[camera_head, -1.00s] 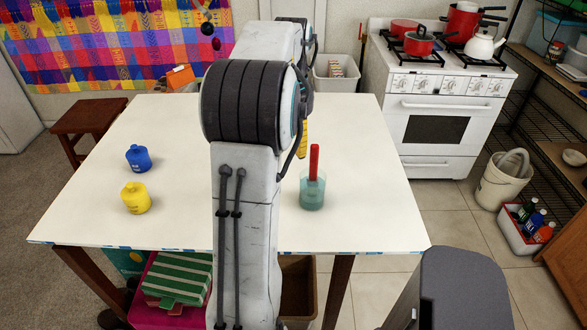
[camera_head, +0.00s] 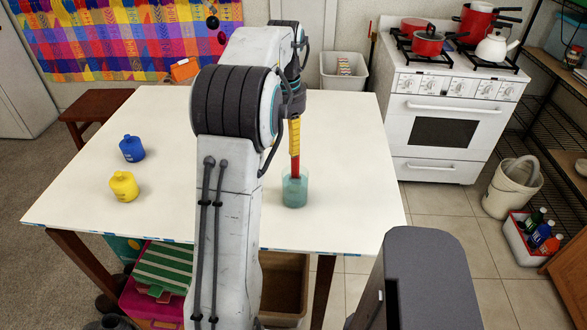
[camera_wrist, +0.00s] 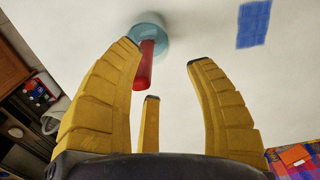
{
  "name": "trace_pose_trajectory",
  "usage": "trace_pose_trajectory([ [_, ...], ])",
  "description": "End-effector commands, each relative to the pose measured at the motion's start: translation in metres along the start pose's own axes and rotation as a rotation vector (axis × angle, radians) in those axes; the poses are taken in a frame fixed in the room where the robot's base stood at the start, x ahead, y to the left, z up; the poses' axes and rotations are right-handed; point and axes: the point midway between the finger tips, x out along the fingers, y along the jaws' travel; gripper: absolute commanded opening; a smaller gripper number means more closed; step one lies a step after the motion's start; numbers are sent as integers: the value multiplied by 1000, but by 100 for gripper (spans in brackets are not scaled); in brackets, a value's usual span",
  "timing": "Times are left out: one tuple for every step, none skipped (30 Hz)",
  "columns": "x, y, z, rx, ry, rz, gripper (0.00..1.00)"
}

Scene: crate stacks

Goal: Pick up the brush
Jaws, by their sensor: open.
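The brush is a red handle (camera_head: 295,168) standing near upright in a translucent teal cup (camera_head: 294,190) on the white table. Its lower end is hidden in the cup. In the wrist view the handle (camera_wrist: 146,66) points towards the camera from the cup (camera_wrist: 152,27). My gripper (camera_wrist: 161,62) has its yellow fingers spread, with the handle close beside the left finger. In the head view a yellow finger stands just above and in front of the handle's top. I cannot tell whether it touches.
A white stove (camera_head: 437,125) with red pots stands behind right. The table's right side around the cup is clear.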

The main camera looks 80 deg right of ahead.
Motion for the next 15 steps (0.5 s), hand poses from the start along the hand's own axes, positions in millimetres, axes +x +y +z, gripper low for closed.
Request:
trace_pose_trajectory([
  [1,3,-1,6,-2,0,50],
  [2,4,-1,8,-3,0,50],
  [3,7,-1,13,-5,0,50],
  [4,10,-2,20,-7,-1,50],
  [4,13,-2,25,-8,-1,50],
  [5,15,-2,30,-9,-1,50],
  [5,17,-3,32,-10,-1,50],
  [6,18,-3,35,-10,-1,50],
  [7,19,-3,37,-11,-1,50],
  [9,20,-3,38,-12,-1,50],
  [10,20,-3,40,-13,-1,50],
  [13,21,-3,40,-15,-2,50],
  [16,21,-3,41,-15,-2,50],
  [18,21,-3,41,-15,-2,50],
  [22,21,-3,41,-15,-2,50],
])
